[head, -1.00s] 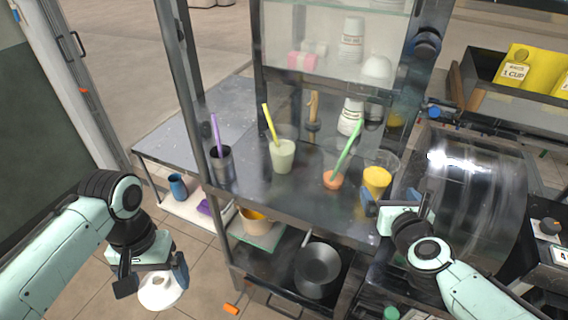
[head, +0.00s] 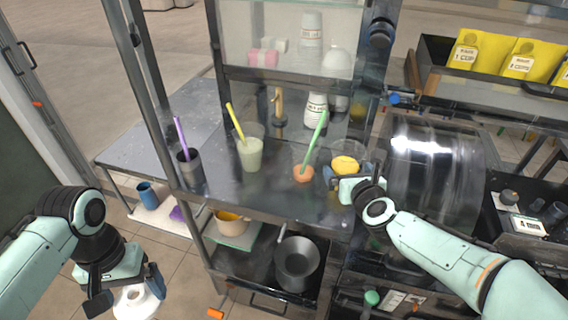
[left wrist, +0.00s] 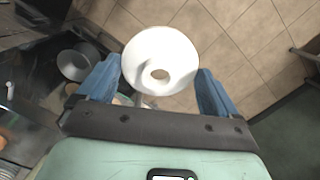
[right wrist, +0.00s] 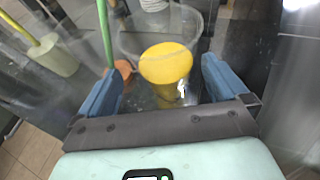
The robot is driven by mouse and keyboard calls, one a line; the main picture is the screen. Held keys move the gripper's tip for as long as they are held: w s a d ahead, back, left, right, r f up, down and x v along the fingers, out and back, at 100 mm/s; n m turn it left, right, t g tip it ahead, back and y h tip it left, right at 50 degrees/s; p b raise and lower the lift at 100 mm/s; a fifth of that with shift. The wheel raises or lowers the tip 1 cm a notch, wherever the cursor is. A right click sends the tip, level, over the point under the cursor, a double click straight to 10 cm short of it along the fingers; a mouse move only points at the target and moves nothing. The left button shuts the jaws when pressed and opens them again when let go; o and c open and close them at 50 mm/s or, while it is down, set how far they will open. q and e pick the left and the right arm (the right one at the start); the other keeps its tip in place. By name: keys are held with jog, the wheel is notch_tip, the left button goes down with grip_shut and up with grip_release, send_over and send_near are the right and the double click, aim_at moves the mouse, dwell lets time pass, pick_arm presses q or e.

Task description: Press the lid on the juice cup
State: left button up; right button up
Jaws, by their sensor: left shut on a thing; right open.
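The juice cup (head: 345,163) is clear with yellow juice and stands on the metal counter (head: 225,190). In the right wrist view the cup (right wrist: 165,64) stands upright ahead of and between my fingers, its clear rim above the juice and no lid on it. My right gripper (head: 346,175) is open at the cup; I cannot tell if a finger touches it. My left gripper (head: 127,288) is shut on the white round lid (head: 134,302), low at the left, away from the counter. In the left wrist view the lid (left wrist: 148,52) shows a small hole.
A pale green drink with a yellow straw (head: 250,155), an orange item with a green straw (head: 304,173) and a dark cup with a purple straw (head: 189,170) stand on the counter. A clear curved cover (head: 435,175) rises right of the cup. A metal post (head: 150,110) stands at the counter's left.

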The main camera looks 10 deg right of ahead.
aim_at(343, 153)
pick_arm(q)
jog(key=shift+w+r+p, duration=0.1)
jog(key=shift+r+p, duration=0.25)
pick_arm(e)
jog(key=x, duration=0.5)
jog(key=shift+w+d+f, duration=0.1)
jog(key=shift+d, duration=0.2)
jog(key=c, duration=1.1)
jog(key=shift+r+p, duration=0.55)
jog(key=shift+r, duration=0.55)
pick_arm(q)
jog(key=w+r+t+p, duration=0.1)
jog(key=w+r+p, duration=0.3)
jog(key=r+p, duration=0.7)
jog(key=shift+r, duration=2.7)
pick_arm(e)
jog(key=shift+r, duration=8.9)
